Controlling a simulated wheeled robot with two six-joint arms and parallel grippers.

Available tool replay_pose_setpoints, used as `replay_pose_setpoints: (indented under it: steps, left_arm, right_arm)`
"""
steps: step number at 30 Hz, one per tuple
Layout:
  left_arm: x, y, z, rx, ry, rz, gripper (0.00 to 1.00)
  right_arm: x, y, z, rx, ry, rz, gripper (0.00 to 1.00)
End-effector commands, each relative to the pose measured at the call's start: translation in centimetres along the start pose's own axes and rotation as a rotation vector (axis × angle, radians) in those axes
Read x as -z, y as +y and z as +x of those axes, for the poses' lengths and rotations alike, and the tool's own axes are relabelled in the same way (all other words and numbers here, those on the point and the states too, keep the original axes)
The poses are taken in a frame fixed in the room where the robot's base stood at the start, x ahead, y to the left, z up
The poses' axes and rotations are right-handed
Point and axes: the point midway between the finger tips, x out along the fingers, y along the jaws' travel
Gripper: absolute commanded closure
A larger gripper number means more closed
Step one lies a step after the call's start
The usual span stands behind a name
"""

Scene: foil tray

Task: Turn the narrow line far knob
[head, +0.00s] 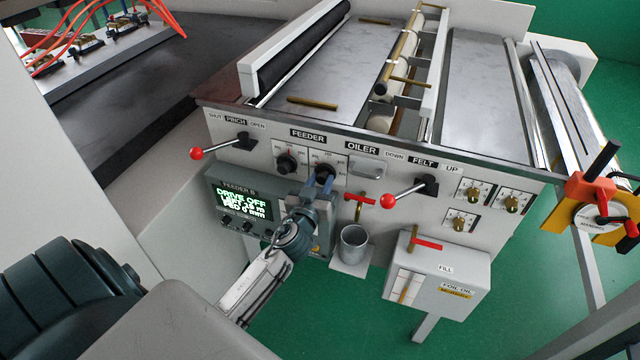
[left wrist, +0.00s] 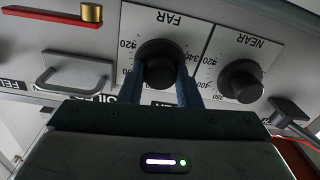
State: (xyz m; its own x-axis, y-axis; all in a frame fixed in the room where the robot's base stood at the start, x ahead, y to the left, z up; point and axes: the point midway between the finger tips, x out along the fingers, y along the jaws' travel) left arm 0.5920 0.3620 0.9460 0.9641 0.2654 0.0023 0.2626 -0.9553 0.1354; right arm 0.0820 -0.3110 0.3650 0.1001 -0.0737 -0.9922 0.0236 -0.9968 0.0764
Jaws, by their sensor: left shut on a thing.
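The black FAR knob (left wrist: 160,62) is the left one of two round dial knobs in the left wrist view, with a numbered scale around it. My left gripper (left wrist: 168,85) is shut on it, with one blue-grey finger on each side. In the head view the left gripper (head: 323,181) reaches up to the right-hand dial under the FEEDER label, and partly hides the knob. The NEAR knob (left wrist: 240,82) beside it is free; in the head view it is the left dial (head: 287,162). My right gripper does not show.
A red-tipped PINCH lever (head: 222,146) stands left of the dials. A red-tipped FELT lever (head: 408,190), a red tee handle (head: 361,198) and a metal cup (head: 354,242) are to the right. A screen box (head: 240,208) reading DRIVE OFF is close below.

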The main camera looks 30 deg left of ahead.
Motion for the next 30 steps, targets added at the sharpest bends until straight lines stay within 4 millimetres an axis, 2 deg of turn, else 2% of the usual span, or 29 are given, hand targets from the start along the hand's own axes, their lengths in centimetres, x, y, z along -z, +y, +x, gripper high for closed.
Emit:
replay_pose_setpoints:
  steps: [15,30]
  left_arm:
    - [-0.1,0.0,0.0,-0.003,0.016,0.446,0.93]
    - [-0.1,0.0,0.0,-0.006,0.03,0.908,0.93]
  right_arm:
    - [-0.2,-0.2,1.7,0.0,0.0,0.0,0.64]
    - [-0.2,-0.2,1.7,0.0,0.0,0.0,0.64]
